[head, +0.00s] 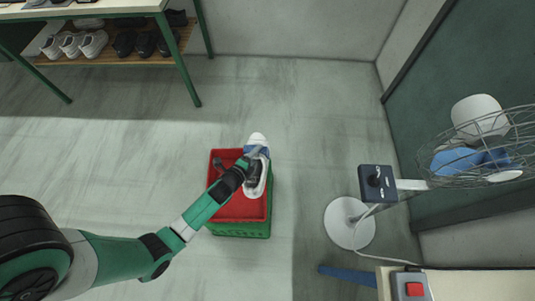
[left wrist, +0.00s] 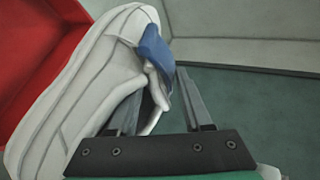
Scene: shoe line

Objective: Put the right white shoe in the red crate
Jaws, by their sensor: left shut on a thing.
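The white shoe (head: 257,139) has a blue part and is held above the far right part of the red crate (head: 228,213). My left gripper (head: 255,162) is shut on it from above. In the left wrist view the shoe (left wrist: 85,85) fills the left side, with one finger of the gripper (left wrist: 160,85) inside its opening and the other outside. The red crate's wall (left wrist: 40,45) shows behind the shoe. Whether the shoe touches the crate cannot be told. My right gripper is not in view.
A green crate (head: 240,231) sits under the red one. A shelf (head: 125,57) with several white and black shoes stands at the back left. A fan (head: 480,150) on a white round base (head: 348,222) stands to the right. A table corner (head: 455,285) shows at bottom right.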

